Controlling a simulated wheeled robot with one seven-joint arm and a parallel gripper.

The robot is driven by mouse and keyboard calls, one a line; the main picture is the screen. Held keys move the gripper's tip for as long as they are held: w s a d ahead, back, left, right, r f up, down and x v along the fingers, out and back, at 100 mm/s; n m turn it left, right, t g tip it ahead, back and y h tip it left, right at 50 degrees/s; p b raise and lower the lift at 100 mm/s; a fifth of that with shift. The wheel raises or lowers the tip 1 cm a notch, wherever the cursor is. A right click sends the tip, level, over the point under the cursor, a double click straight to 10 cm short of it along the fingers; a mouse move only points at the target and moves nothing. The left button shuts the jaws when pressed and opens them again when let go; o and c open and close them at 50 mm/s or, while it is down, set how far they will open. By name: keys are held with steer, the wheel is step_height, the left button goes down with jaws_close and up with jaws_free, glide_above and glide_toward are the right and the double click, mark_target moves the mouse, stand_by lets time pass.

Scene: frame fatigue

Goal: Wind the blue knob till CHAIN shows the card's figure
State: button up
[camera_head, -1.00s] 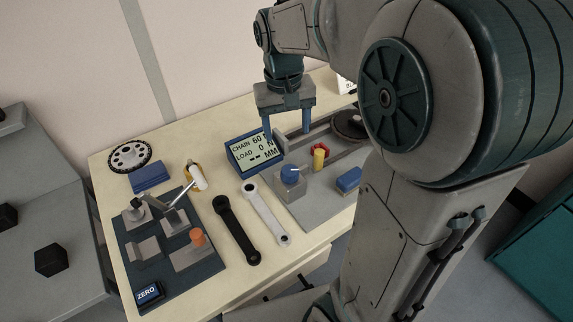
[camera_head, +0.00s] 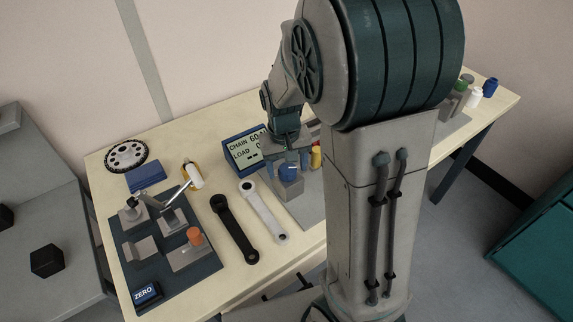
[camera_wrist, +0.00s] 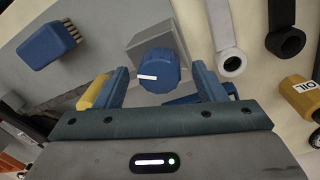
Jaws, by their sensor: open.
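The blue knob (camera_head: 290,172) sits on a grey block on the grey plate. In the wrist view the blue knob (camera_wrist: 158,70) carries a white pointer line and lies just beyond and between my fingertips. My gripper (camera_wrist: 161,80) is open, with one blue finger on each side of the knob; I cannot tell whether either touches it. In the head view my gripper (camera_head: 289,160) is low over the knob. The display (camera_head: 243,150) reads CHAIN 60, its right side hidden by my arm. The card is not readable in these views.
A white crank arm (camera_head: 264,211) and a black crank arm (camera_head: 234,230) lie left of the knob. A blue brush (camera_wrist: 47,46) and an oil bottle (camera_wrist: 300,92) show in the wrist view.

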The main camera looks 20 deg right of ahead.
steer(key=c, duration=1)
steer(key=m+p, duration=0.1)
steer(key=m, duration=0.4)
steer(key=m+p, duration=0.1)
steer(key=m, duration=0.3)
steer(key=shift+w+m+p, duration=0.1)
steer(key=shift+m+p, duration=0.2)
steer(key=shift+p, duration=0.05)
steer(key=o, duration=1)
